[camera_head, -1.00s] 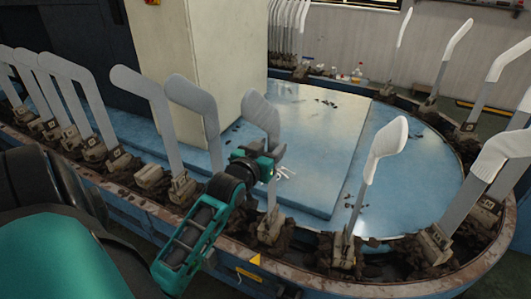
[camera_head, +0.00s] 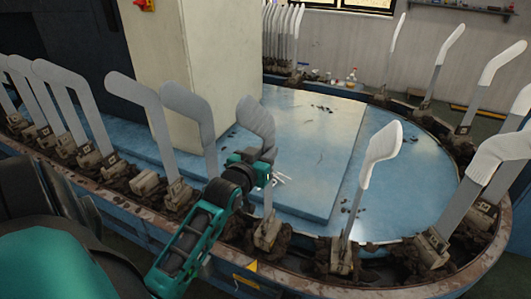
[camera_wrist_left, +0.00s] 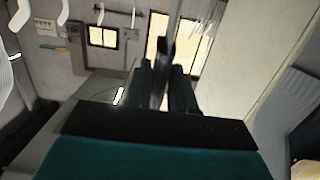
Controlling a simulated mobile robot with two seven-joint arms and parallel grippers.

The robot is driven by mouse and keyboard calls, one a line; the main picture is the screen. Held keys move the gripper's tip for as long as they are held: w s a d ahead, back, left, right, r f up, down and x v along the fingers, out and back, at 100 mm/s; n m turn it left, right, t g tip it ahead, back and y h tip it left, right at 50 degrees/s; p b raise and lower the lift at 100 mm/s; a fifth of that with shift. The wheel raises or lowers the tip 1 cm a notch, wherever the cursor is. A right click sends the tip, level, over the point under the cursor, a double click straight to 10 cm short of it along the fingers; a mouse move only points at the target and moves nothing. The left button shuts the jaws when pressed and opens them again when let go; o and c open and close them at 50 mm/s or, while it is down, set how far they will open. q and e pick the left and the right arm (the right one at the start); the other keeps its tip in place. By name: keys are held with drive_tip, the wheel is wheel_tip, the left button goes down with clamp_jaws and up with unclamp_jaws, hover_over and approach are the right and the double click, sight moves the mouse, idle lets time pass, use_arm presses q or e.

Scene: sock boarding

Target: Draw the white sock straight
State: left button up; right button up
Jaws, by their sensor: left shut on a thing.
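The white sock (camera_head: 256,117) looks grey in the shade. It sits on the bent upper part of an upright board on the near rim of the machine, in the head view. My left gripper (camera_head: 265,160) is at the sock's lower edge, shut on it against the board. The bare lower board (camera_head: 268,203) shows below the gripper. In the left wrist view, the fingers (camera_wrist_left: 167,85) stand close on either side of a dark, narrow upright thing. The exact grip on the fabric is hidden. My right gripper is not in view.
Another board with a white sock (camera_head: 382,148) stands to the right, and a third white sock (camera_head: 498,150) beyond it. Grey boards (camera_head: 190,115) stand close on the left. A pale column (camera_head: 190,60) rises behind them. The blue table top (camera_head: 315,125) is mostly clear.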

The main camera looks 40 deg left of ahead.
use_arm(q)
drive_tip(key=shift+s+f, duration=0.1)
drive_tip(key=shift+f, duration=0.3)
idle(0.8)
drive_tip(key=o, duration=0.9)
drive_tip(key=shift+r, duration=0.15)
drive_tip(key=shift+r, duration=0.1)
drive_tip(key=p+v, duration=0.1)
drive_tip(key=v, duration=0.2)
drive_tip(key=p+v, duration=0.1)
drive_tip(key=v, duration=0.2)
drive_tip(key=f+p+v, duration=0.1)
drive_tip(key=v, duration=0.1)
drive_tip(key=shift+s+d, duration=0.15)
drive_tip(key=shift+s, duration=0.3)
